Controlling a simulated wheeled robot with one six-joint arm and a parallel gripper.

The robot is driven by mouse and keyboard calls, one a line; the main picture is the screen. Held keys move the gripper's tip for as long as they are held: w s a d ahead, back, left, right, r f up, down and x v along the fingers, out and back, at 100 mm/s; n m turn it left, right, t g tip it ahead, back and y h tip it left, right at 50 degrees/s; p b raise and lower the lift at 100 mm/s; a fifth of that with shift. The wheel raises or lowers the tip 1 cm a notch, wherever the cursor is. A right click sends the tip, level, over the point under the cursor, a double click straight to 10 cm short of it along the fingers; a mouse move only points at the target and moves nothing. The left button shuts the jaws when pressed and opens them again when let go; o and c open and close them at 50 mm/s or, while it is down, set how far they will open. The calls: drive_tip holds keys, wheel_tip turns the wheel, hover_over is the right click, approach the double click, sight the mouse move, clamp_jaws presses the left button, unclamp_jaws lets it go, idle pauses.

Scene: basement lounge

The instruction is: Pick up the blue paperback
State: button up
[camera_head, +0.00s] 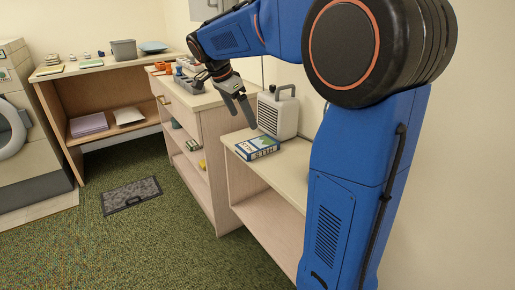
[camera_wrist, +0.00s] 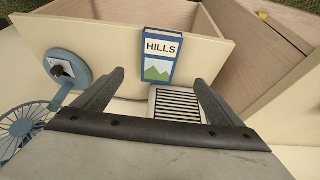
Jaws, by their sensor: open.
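The blue paperback (camera_head: 257,147), with a light cover panel, lies flat near the front edge of the low shelf top in the head view. In the wrist view the blue paperback (camera_wrist: 159,55) shows its cover with "HILLS" and green hills, beyond my fingertips and roughly centred between them. My gripper (camera_head: 240,112) hangs above and to the left of the book, fingers pointing down. In the wrist view my gripper (camera_wrist: 159,82) is open with nothing between its fingers. I cannot tell the exact height above the book.
A white heater (camera_head: 278,112) with a grille and handle stands just behind the book; its grille (camera_wrist: 176,104) shows beside the right finger. A taller drawer cabinet (camera_head: 205,118) adjoins on the left. A blue fan-like thing (camera_wrist: 25,122) is at the wrist view's left. Green carpet (camera_head: 150,240) is open in front.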

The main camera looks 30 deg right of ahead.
hover_over(257, 144)
drive_tip(key=a, duration=0.3)
wheel_tip(257, 144, down, 8)
drive_tip(key=shift+w+r, duration=0.1)
drive_tip(key=shift+w, duration=0.05)
drive_tip(key=shift+d+x, duration=0.1)
drive_tip(key=shift+x, duration=1.25)
drive_tip(key=shift+d+x, duration=0.15)
drive_tip(key=shift+x, duration=1.2)
drive_tip(key=shift+r, duration=0.15)
drive_tip(key=c, duration=1.2)
